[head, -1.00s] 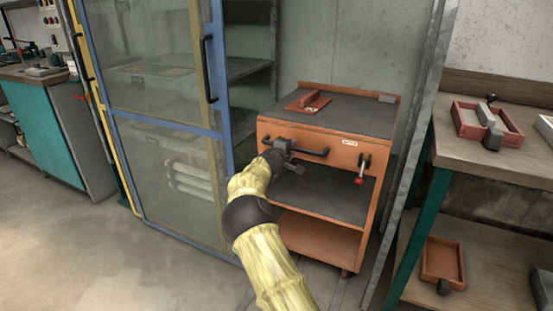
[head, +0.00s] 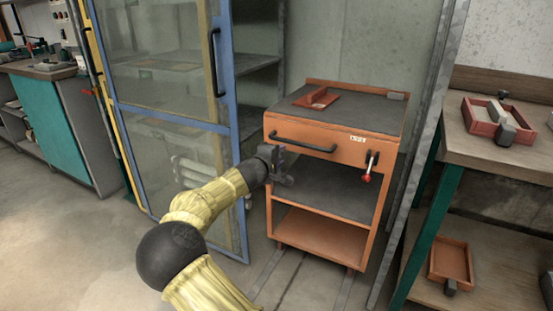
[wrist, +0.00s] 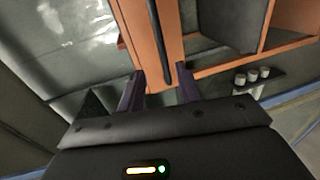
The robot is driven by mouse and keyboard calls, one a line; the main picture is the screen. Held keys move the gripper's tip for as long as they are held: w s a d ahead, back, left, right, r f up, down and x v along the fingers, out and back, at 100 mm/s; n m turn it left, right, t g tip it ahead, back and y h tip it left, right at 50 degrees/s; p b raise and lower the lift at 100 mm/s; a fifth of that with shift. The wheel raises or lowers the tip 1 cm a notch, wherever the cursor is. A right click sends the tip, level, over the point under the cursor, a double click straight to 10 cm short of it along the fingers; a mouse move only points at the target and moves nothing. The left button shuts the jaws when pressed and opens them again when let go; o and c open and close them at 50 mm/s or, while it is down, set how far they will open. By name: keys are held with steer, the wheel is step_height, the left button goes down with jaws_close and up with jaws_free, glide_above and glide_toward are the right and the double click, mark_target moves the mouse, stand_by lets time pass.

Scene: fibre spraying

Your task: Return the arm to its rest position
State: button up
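My gripper (head: 284,172) is at the end of my yellow-sleeved arm, in front of the orange cart (head: 320,245) in the head view. It is a little below and left of the cart's black drawer handle (head: 303,142). In the wrist view my gripper (wrist: 162,90) has its two dark fingers spread apart with nothing between them. The dark handle bar (wrist: 158,45) shows beyond the fingertips, apart from them.
A blue-framed glass door (head: 226,130) stands open left of the cart. A red lever (head: 368,174) sits on the cart's front. A workbench (head: 480,140) with red trays stands right. Rails run along the floor below the cart.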

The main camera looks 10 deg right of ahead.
steer(key=shift+v, duration=1.05)
steer(key=s+d+f+m+g+p, duration=0.1)
steer(key=s+d+f+m+g, duration=0.45)
steer(key=d, duration=0.55)
steer(key=s+d+f+m+g+y+p, duration=0.1)
steer(key=s+f, duration=0.2)
steer(key=s, duration=0.2)
steer(key=s+d+f+m+g+y, duration=0.2)
steer(key=s, duration=0.4)
steer(key=s+a+r+m+g+y+p, duration=0.1)
steer(key=s+a+r+y+p, duration=0.3)
steer(key=s, duration=0.7)
steer(key=s+a+m+g+y, duration=0.1)
steer(key=s+a+m+y, duration=0.1)
steer(key=s+a, duration=0.65)
steer(key=w+d+p+v, duration=0.1)
steer(key=w+p+v, duration=0.1)
steer(key=p+v, duration=1.6)
steer(key=w+d+r+p+v, duration=0.1)
steer(key=w+p+v, duration=0.2)
steer(key=p+v, duration=1.5)
steer(key=shift+r+p, duration=0.3)
steer(key=shift+r, duration=0.2)
